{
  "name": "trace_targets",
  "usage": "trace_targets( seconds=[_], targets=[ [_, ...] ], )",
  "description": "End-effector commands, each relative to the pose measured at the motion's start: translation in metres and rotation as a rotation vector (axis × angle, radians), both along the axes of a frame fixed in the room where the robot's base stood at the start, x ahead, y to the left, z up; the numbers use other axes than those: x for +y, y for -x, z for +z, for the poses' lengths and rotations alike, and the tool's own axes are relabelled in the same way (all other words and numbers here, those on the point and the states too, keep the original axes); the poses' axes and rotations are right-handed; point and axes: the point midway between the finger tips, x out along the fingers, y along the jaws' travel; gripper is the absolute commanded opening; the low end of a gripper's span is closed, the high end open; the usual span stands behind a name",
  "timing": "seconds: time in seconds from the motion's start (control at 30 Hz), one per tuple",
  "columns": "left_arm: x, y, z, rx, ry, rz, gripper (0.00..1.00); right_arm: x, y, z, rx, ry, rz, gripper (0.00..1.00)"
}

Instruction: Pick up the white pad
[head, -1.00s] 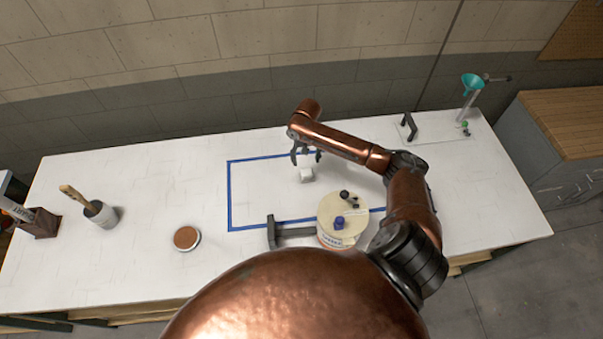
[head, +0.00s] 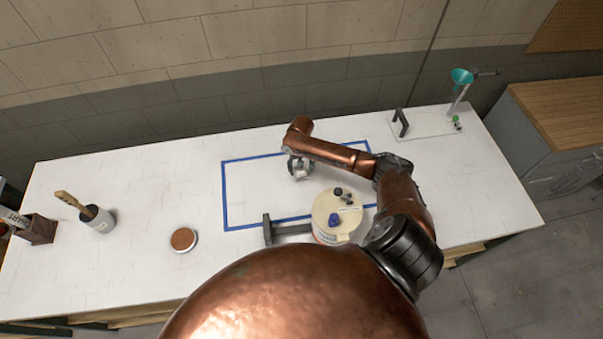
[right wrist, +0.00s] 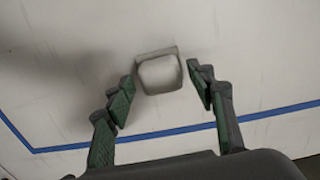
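The white pad (head: 301,175) is a small pale block on the table inside the blue outline; it also shows in the right wrist view (right wrist: 160,73), near the top middle. My right gripper (head: 300,168) is over the pad in the head view, and its arm hides part of it. In the right wrist view my right gripper (right wrist: 162,92) is open, with its green-padded fingers spread to either side of the pad and a gap on both sides. Whether the pad touches the table below is not clear. My left gripper is not in view.
The white table (head: 130,245) carries a round tub (head: 338,228) with small caps on top, close in front of my right arm. A grey bracket (head: 268,230) lies beside it. A brown-topped disc (head: 183,240) and a brush in a cup (head: 98,219) stand left.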

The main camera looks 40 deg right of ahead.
Motion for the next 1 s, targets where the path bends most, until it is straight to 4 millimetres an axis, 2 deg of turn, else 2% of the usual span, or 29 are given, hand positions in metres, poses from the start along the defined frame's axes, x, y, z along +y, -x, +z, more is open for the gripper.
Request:
trace_targets(
  seconds=[0.07,0.53,0.83,1.0],
  targets=[
    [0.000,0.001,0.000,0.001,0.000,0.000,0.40,0.000,0.000,0.000,0.000,0.000,0.000,0.43],
    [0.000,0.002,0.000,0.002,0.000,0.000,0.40,0.000,0.000,0.001,0.000,0.000,0.000,0.12],
    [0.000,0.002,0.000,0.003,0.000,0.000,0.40,0.000,-0.001,0.003,-0.001,0.000,0.000,0.12],
    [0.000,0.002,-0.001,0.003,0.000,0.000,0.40,-0.001,-0.001,0.016,-0.003,0.000,-0.001,0.12]
  ],
)
